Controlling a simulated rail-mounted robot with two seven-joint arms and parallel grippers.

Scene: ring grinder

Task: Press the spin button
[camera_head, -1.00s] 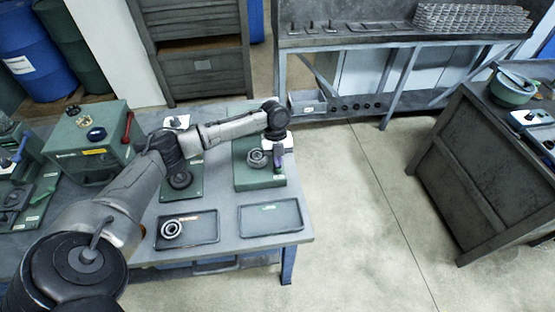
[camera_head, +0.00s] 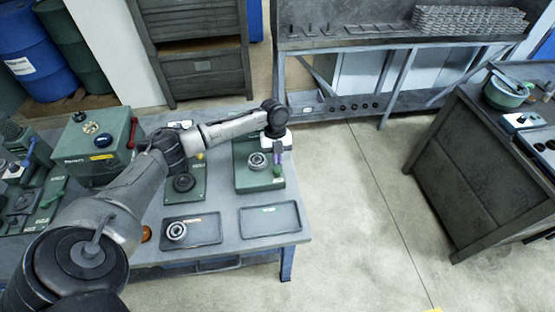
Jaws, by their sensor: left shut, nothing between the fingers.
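My left arm reaches in from the left over the workbench, and my left gripper (camera_head: 277,163) points down at the right side of a green machine block (camera_head: 260,183). The gripper looks shut and empty. Its fingertips are low over the block's right part; I cannot tell whether they touch it. A metal ring (camera_head: 258,161) sits on the block, just left of the gripper. I cannot make out the spin button; the gripper may hide it. My right gripper is out of view.
A dark tray (camera_head: 210,228) holds a ring-shaped bearing (camera_head: 176,231). An empty tray (camera_head: 270,227) lies beside it. A green plate with a dark round part (camera_head: 184,183) is left of the block. A green box (camera_head: 75,152) stands farther left. Floor is clear right of the bench.

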